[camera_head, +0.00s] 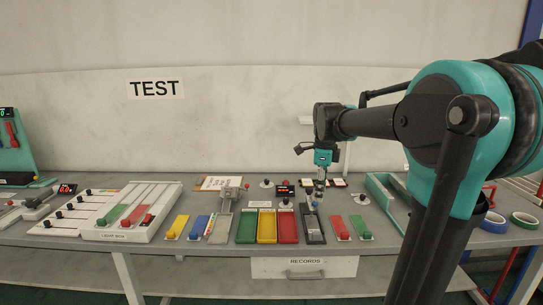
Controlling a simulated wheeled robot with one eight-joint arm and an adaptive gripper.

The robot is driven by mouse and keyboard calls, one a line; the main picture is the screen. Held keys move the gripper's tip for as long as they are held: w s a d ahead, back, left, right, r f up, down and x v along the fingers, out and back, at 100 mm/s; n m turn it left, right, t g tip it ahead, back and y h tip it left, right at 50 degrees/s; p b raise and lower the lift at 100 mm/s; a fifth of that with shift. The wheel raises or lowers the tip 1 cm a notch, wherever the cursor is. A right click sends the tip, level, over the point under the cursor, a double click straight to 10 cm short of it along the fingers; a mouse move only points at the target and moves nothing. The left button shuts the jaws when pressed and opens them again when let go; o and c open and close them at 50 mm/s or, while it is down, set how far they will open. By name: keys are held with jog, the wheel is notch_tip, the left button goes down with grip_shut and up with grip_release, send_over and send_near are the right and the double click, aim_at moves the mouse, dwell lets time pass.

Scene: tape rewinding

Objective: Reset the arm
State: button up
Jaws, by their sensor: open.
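My arm comes in from the right of the head view and reaches over the grey workbench (380,238). My gripper (319,194) points down above a dark grey device (313,228) on the bench. It is open, and I see nothing held in it. The fingertips are small here, and I cannot tell whether they touch the small blue part by the device.
Green (247,227), yellow (267,226) and red (287,226) trays lie left of the gripper. A white slider box (132,212) stands further left. Blue (494,222) and green (524,221) tape rolls lie at the right. A records drawer (304,267) hangs below.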

jog(key=s+d+f+n+t, duration=0.3)
jog(key=s+f+n, duration=1.6)
jog(key=f+n, duration=0.2)
jog(key=shift+s+f+n+t, duration=0.3)
jog(key=shift+f, duration=0.05)
jog(key=shift+c, duration=0.3)
